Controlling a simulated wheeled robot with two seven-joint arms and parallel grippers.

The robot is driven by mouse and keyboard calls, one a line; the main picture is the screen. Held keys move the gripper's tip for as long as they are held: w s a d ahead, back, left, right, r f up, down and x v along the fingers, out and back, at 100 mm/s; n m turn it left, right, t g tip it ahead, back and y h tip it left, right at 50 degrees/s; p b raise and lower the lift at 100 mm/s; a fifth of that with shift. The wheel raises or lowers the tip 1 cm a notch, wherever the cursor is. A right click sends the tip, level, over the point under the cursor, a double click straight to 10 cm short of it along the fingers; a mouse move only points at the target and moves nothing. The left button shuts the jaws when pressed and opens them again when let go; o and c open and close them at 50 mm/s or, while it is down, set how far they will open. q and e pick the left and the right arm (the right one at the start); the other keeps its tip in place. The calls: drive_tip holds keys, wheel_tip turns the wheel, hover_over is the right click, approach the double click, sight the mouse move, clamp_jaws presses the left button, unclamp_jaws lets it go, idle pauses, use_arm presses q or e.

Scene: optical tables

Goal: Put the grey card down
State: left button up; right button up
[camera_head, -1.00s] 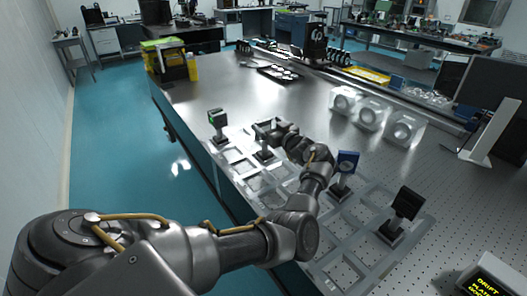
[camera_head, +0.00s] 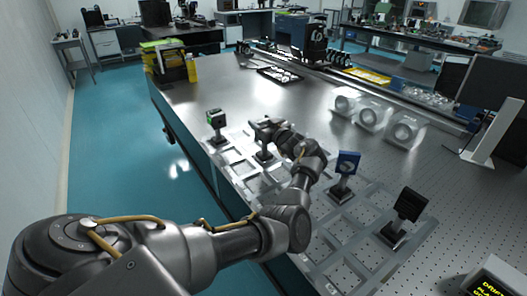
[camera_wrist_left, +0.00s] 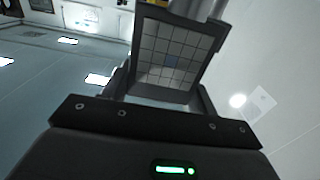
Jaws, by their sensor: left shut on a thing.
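The hand mostly hides the card there. I cannot tell whether the base touches the tray. My right gripper is not in view.
A green-marked holder (camera_head: 217,124) stands left of my gripper. A blue holder (camera_head: 345,172) and a black holder (camera_head: 406,212) stand to the right on the tray. Clear blocks with rings (camera_head: 370,115) stand behind.

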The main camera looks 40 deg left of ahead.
use_arm(q)
drive_tip(key=shift+a, duration=0.1)
clamp_jaws()
drive_tip(key=shift+r, duration=0.1)
